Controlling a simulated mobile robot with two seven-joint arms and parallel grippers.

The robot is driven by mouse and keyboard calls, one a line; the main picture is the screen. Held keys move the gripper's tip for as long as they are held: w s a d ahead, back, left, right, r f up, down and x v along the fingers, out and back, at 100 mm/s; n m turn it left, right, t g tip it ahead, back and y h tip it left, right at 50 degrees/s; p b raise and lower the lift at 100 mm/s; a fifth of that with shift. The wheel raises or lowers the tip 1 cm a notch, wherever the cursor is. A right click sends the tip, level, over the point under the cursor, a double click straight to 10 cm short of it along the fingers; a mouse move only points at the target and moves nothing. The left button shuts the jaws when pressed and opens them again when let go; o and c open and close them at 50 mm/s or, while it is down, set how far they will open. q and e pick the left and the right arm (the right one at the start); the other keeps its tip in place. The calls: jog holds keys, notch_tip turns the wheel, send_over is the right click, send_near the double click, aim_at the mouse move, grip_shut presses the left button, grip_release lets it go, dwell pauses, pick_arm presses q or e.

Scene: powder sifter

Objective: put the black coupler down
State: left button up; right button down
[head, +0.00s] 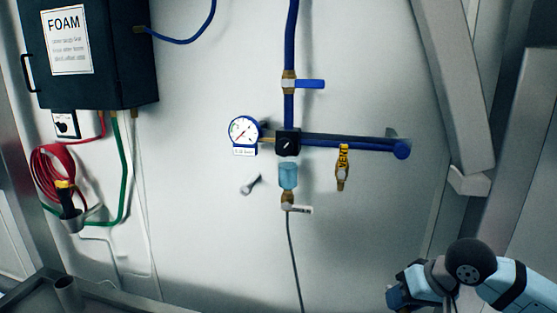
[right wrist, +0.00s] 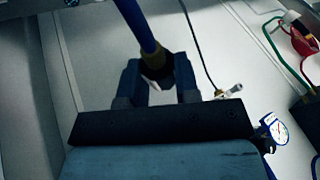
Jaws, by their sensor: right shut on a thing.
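My right gripper (head: 404,290) is at the lower right of the head view, away from the wall and its fittings. In the right wrist view its two blue fingers (right wrist: 159,78) are shut on the black coupler (right wrist: 158,68). The coupler has a dull brass-coloured collar and a blue hose (right wrist: 136,22) running from it to the top of the picture. In the head view I cannot make out the coupler at the gripper. My left gripper is not in view.
A dark FOAM box (head: 112,60) and red hose coil (head: 45,172) are at left. A black-and-yellow nozzle (head: 67,197) sits in a holder (head: 73,222).

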jog(key=shift+s+a+f, duration=0.2)
jog(key=shift+s+f, duration=0.05)
jog(key=shift+f, duration=0.2)
